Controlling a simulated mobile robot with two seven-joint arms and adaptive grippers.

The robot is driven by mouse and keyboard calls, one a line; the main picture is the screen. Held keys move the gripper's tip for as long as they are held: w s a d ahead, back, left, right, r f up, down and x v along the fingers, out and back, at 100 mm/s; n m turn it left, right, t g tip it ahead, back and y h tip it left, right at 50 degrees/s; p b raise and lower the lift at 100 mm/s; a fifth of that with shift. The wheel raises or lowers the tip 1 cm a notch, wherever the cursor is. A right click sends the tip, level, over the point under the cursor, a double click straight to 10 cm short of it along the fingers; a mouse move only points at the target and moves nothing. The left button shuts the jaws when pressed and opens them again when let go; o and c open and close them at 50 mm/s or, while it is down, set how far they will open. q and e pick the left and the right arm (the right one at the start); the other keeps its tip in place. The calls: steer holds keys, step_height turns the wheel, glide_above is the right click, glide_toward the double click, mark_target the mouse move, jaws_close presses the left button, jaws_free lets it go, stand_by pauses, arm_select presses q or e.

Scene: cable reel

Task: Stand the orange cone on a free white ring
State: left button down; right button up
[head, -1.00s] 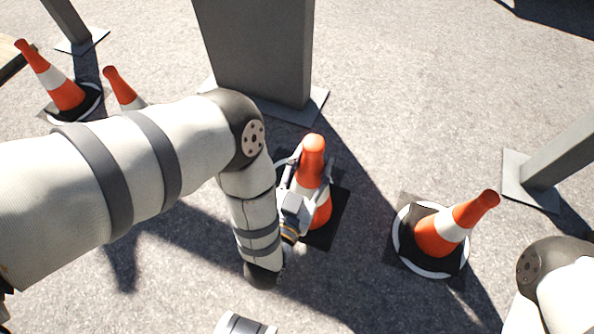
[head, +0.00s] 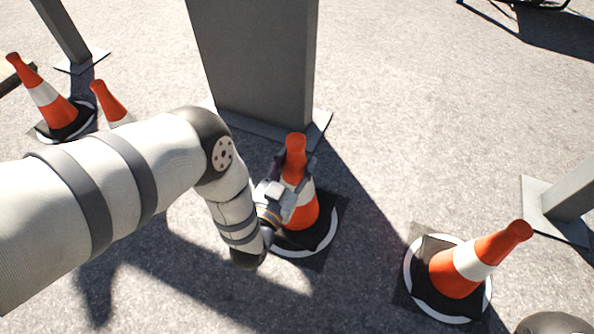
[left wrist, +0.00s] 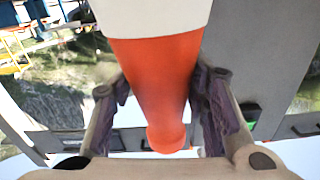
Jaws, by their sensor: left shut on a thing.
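My left gripper (head: 293,176) is shut on an orange cone (head: 304,213) with a white band, holding it by its upper part. The cone is upright or nearly so, in front of the wide grey post. In the left wrist view, the cone's orange top (left wrist: 160,85) is between the two fingers. A white ring (head: 303,250) shows around the front of the cone's black base. Whether the base rests on the ring or hangs slightly above it, I cannot tell. Part of the ring is hidden by the cone and my arm. My right gripper is not in view.
At right, another cone (head: 463,262) stands on a white ring (head: 409,272). Two cones are at left, one (head: 50,98) on a ring, the other (head: 112,104) partly hidden by my arm. A wide grey post (head: 250,65) stands behind the held cone.

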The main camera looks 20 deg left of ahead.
arm_select(q)
steer(key=shift+w+f+b, duration=0.1)
steer(key=shift+f+b, duration=0.65)
steer(key=shift+f, duration=0.8)
steer(key=shift+f, duration=0.2)
steer(key=c, duration=0.9)
jaws_free()
